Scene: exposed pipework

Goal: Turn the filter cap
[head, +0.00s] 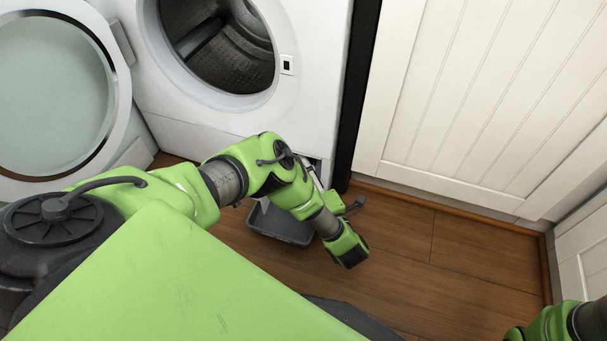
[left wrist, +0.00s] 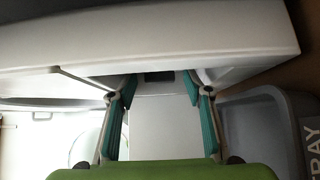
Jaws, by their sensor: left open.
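The washing machine (head: 320,70) stands at the top of the head view. My left arm reaches to its lower right front corner, and the arm hides most of that area. In the left wrist view my left gripper (left wrist: 160,88) is open, with its teal-padded fingers apart and nothing clearly held between them. A small dark part (left wrist: 158,77) shows between the fingertips, under the machine's white lower edge (left wrist: 150,45). I cannot tell whether it is the filter cap or an opening. A flat white surface (left wrist: 160,130) lies between the fingers. My right gripper is out of view.
A grey tray (head: 282,236) lies on the wooden floor (head: 400,265) below the machine's corner; it also shows in the left wrist view (left wrist: 252,135), right of my gripper. The round door (head: 55,95) hangs open at left. White cabinets (head: 480,90) stand at right. Floor between is clear.

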